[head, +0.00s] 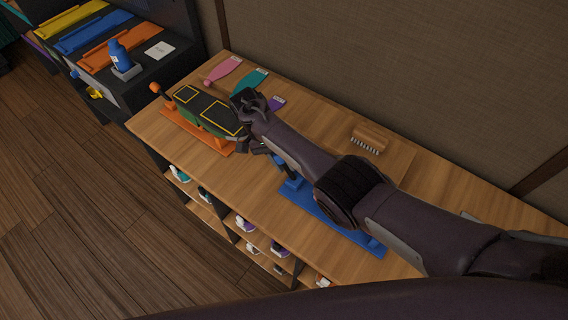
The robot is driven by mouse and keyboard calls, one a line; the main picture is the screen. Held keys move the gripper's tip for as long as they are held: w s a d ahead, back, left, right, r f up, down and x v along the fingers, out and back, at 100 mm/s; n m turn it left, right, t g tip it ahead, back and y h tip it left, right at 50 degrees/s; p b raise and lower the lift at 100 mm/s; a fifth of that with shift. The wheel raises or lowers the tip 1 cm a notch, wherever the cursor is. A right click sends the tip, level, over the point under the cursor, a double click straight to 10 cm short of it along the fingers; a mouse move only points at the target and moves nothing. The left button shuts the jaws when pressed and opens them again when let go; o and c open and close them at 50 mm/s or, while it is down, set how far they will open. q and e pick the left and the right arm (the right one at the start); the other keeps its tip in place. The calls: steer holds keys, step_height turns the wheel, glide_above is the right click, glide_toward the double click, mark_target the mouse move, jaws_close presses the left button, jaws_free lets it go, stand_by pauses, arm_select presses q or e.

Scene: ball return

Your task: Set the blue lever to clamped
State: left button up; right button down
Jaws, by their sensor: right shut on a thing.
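The blue lever (279,161) leans up and to the left from the end of a long blue base plate (325,217) on the wooden counter. My right arm passes just above it and hides part of the lever and plate. I cannot tell from its tilt whether it is clamped. My right gripper (249,122) is beyond the lever, to its upper left, and appears shut on the right end of a green piece with black, yellow-edged pads (205,113). The exact finger contact is hidden. My left gripper is not in view.
The green piece is over an orange base plate (190,128) with an orange-knobbed lever (156,89). A wooden brush (369,139) and pink (223,70) and teal (250,82) pieces lie near the wall. A dark shelf with a blue bottle (119,56) stands at upper left.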

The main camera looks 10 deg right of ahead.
steer(key=c, duration=1.1)
jaws_free()
steer(key=shift+b+v, duration=1.2)
steer(key=shift+v, duration=2.7)
